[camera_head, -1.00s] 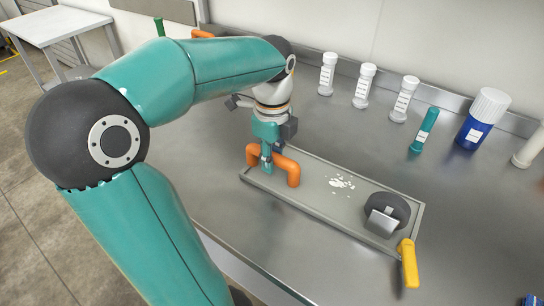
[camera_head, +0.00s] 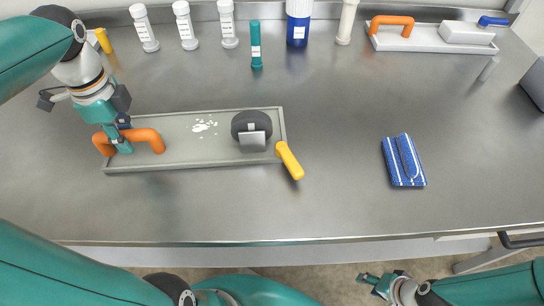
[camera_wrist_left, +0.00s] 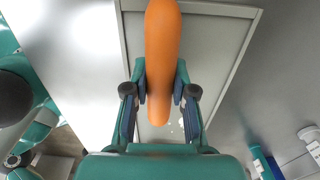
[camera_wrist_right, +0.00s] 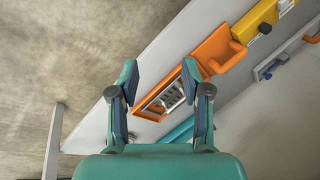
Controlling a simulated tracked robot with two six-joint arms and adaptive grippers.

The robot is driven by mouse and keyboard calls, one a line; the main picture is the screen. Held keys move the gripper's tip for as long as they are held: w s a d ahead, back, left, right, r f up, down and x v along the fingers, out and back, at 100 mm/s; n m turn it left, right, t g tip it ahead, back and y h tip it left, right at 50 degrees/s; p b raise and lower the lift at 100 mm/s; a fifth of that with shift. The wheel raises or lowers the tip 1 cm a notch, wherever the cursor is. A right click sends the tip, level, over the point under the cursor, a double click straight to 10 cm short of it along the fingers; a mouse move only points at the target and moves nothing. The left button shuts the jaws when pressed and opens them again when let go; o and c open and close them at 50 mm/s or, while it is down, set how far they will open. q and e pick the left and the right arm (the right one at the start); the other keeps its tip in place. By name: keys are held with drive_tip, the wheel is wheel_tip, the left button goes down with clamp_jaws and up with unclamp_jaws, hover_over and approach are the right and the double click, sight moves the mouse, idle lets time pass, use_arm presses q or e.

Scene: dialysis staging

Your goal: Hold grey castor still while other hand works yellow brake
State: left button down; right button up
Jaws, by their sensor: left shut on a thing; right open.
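The grey castor (camera_head: 252,124) is a dark wheel with a metal bracket, on the right part of a shallow grey tray (camera_head: 190,162). The yellow brake (camera_head: 289,161) is a lever sticking out over the tray's front right corner. My left gripper (camera_head: 121,143) is shut on the orange handle (camera_head: 147,137) at the tray's left end, away from the castor. In the left wrist view the orange handle (camera_wrist_left: 162,50) runs between its fingers. My right gripper (camera_head: 370,284) is open and empty, low in front of the counter's front edge, far from the brake.
White-capped bottles, a teal tube (camera_head: 256,48) and a blue bottle (camera_head: 298,25) line the back. A second tray (camera_head: 425,42) with an orange handle stands back right. A blue folded cloth (camera_head: 403,160) lies right of the brake. The counter between them is clear.

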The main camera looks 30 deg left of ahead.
drive_tip(key=w+d+r+n+t+h, duration=0.1)
drive_tip(key=w+d+r+t, duration=0.1)
drive_tip(key=w+d+r, duration=0.45)
drive_tip(key=w+d+r+n+t+h, duration=0.1)
drive_tip(key=w+d+r, duration=0.3)
drive_tip(key=d+r, duration=0.5)
drive_tip(key=d+r+t+h, duration=0.1)
drive_tip(key=d+r, duration=0.2)
drive_tip(key=r, duration=0.3)
drive_tip(key=w+d+r+n+h, duration=0.1)
drive_tip(key=d+r+h, duration=0.15)
drive_tip(key=r, duration=0.35)
drive_tip(key=d+r+t, duration=0.1)
drive_tip(key=d+r, duration=0.2)
drive_tip(key=r, duration=0.3)
drive_tip(key=w+a+r+n+y, duration=0.1)
drive_tip(key=w+a+r+n, duration=0.15)
drive_tip(key=a, duration=0.55)
drive_tip(key=n+g+y, duration=0.4)
drive_tip(key=n, duration=0.3)
approach(297, 169)
drive_tip(key=x, duration=0.8)
drive_tip(key=shift+w+a+f, duration=0.1)
drive_tip(key=shift+f, duration=0.3)
